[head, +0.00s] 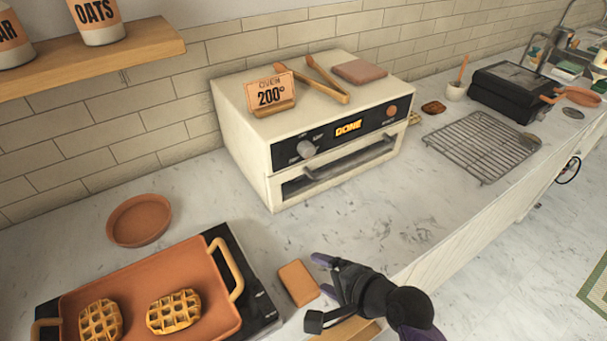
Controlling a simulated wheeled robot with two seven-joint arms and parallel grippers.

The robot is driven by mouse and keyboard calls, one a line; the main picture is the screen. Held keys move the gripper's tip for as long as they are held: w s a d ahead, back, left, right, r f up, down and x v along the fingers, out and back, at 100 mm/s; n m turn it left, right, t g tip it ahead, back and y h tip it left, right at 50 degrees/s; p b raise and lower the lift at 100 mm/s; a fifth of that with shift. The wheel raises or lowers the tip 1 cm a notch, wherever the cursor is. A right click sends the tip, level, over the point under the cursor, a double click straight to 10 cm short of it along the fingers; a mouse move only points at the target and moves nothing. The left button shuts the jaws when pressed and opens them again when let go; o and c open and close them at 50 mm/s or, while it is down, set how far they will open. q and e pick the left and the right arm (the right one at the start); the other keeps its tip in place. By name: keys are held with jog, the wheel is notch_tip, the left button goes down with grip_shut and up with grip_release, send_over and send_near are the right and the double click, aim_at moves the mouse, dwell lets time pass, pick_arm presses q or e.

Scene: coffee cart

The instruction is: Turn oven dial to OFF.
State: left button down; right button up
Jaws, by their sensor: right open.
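The oven (243,148) is a cream countertop box against the tiled wall. Its black front panel holds a pale round dial (306,149) at the left, a lit display (348,127) reading "DONE" and a round orange-brown button (391,111) at the right. The marks around the dial are too small to read. The oven door with its bar handle (350,158) looks closed. My right gripper (318,290) is open and empty, low in front of the oven near the counter's front edge, apart from the dial. My left gripper is not in view.
A tan block (298,283) lies beside my right gripper. A terracotta tray (135,268) with waffles is on a black hob at lower left, near a round dish (139,220). Tongs (327,80) and a "200°" sign (271,92) sit atop the oven. A wire rack (482,146) stands right.

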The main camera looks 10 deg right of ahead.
jog(key=w+d+r+m+t, duration=0.1)
jog(key=w+r+m+t, duration=0.4)
jog(key=m, duration=0.4)
jog(key=m+t, duration=0.3)
jog(key=m, duration=0.6)
send_near(310, 154)
jog(key=b+x, duration=0.2)
jog(key=x, duration=0.6)
jog(key=shift+w+a, duration=0.15)
jog(key=shift+w, duration=0.25)
jog(key=shift+w+a, duration=0.15)
jog(key=shift+w, duration=0.15)
jog(key=c, duration=0.9)
grip_shut()
